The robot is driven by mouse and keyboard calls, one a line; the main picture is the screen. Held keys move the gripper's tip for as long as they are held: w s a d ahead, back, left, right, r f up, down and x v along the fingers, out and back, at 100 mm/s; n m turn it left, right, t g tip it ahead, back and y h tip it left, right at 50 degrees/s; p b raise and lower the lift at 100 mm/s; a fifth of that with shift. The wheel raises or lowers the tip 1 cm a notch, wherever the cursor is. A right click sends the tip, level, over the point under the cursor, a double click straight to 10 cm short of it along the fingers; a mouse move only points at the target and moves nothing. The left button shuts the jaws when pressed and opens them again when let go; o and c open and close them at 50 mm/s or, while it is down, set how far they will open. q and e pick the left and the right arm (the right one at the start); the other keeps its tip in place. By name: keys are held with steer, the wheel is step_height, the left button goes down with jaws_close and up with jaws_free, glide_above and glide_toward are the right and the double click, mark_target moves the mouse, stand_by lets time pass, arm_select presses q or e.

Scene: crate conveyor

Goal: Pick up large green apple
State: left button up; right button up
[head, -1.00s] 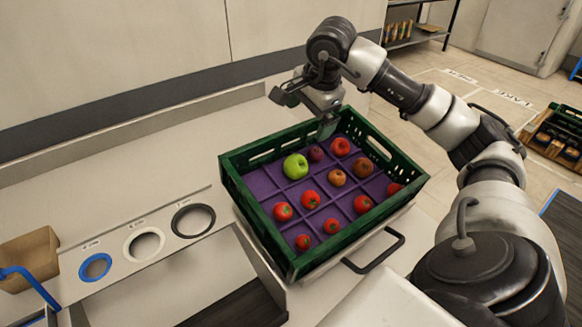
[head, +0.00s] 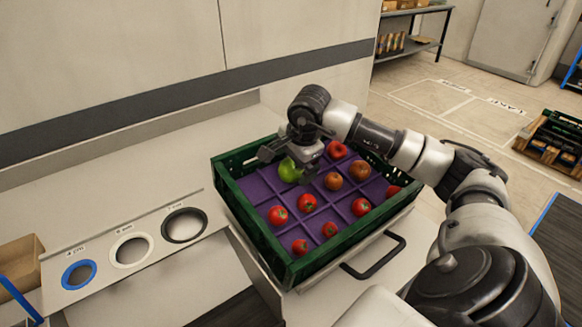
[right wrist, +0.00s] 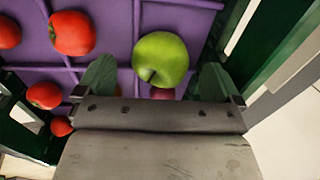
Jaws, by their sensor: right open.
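The large green apple (head: 289,171) sits in a compartment of the purple divider in the green crate, near the crate's back left; the gripper partly covers it in the head view. In the right wrist view the green apple (right wrist: 161,59) shows whole, beyond and between the fingertips. My right gripper (head: 297,158) is open and empty, above the apple. Its two fingers (right wrist: 157,75) stand to either side of the apple in the wrist view. A small dark red fruit (right wrist: 162,93) shows between the fingers, below the apple. My left gripper is not in view.
The green crate (head: 233,206) holds several red and brownish fruits around the apple, such as a tomato (head: 278,215) and a red apple (head: 338,149). Its walls rise around them. Three ringed holes (head: 130,250) lie in the counter at left.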

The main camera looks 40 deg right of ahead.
steer(key=shift+x, duration=1.1)
steer(key=shift+d, duration=0.1)
steer(key=shift+r, duration=0.1)
steer(key=c, duration=1)
steer(key=shift+r, duration=0.1)
